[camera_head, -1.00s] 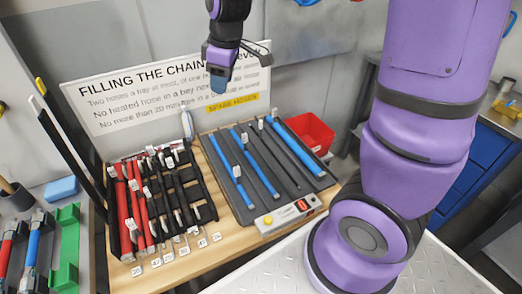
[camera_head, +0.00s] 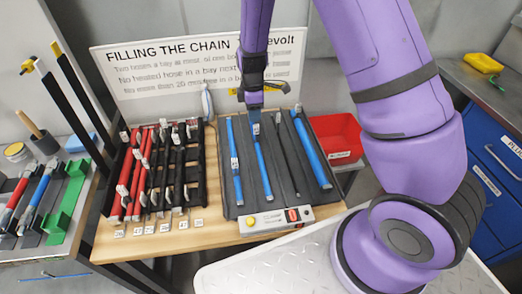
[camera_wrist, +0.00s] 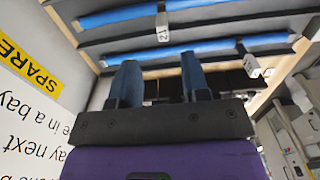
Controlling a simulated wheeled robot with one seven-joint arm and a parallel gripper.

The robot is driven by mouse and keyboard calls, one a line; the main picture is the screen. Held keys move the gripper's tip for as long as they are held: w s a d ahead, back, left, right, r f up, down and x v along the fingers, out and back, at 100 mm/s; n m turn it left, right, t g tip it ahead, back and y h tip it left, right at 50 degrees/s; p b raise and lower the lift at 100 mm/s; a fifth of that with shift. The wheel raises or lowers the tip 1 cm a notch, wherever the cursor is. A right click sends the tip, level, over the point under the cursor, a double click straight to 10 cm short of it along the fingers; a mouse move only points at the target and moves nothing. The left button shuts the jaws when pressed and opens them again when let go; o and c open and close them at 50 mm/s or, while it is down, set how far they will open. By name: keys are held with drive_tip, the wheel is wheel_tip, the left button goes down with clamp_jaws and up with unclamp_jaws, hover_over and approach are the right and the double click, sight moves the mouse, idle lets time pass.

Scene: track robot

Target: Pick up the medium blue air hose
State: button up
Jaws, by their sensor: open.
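Three blue hoses lie lengthwise on the dark grey tray (camera_head: 273,199): a thin one at left (camera_head: 236,165), a middle one (camera_head: 263,170), and the thickest at right (camera_head: 312,150). By thickness, the middle one looks like the medium blue hose, though the difference from the left one is small. Two tagged blue hoses cross beyond the fingers; which ones is unclear.
A thin black hose (camera_head: 287,157) lies between the middle and right blue hoses. A black rack (camera_head: 111,188) with red and black hoses stands at left. A control box (camera_head: 276,221) fronts the tray, a red bin (camera_head: 338,137) is at right, and a sign (camera_head: 150,62) stands behind.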

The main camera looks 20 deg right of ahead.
sight(256, 125)
wheel_tip(256, 125, down, 3)
drive_tip(key=shift+r, duration=0.1)
drive_tip(key=shift+s+d+f, duration=0.15)
drive_tip(key=shift+d+f, duration=0.05)
drive_tip(key=shift+f, duration=1.15)
drive_tip(key=shift+s+d+f, duration=0.15)
drive_tip(key=shift+f, duration=1.2)
clamp_jaws()
